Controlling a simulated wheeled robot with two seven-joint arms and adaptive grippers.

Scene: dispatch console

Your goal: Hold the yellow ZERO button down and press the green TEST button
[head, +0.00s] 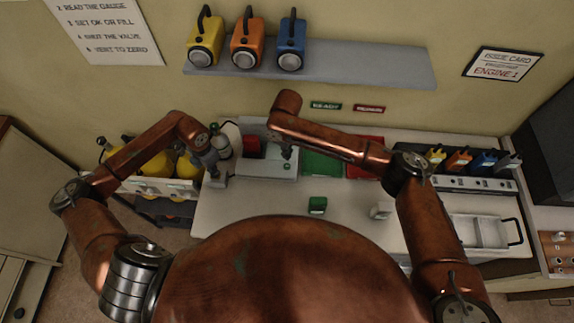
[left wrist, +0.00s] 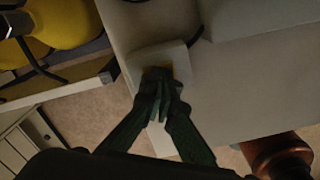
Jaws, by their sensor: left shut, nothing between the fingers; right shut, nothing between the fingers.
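A small pale box (head: 218,182) sits at the table's left edge and also shows in the left wrist view (left wrist: 138,62). A sliver of the yellow ZERO button (left wrist: 167,68) shows on it, mostly hidden by my left fingertips. My left gripper (head: 213,172) is shut and empty, with its tips at the button; I cannot tell how far the button is down. A small green spot, apparently the TEST button (head: 287,166), is on the pale console (head: 262,168). My right gripper (head: 286,154) is shut and empty, just above or at that spot; contact is unclear.
Green (head: 322,164) and red panels lie behind. Yellow cylinders (head: 157,162) stand at left, a white tray (head: 480,231) at right. The table's front middle is clear.

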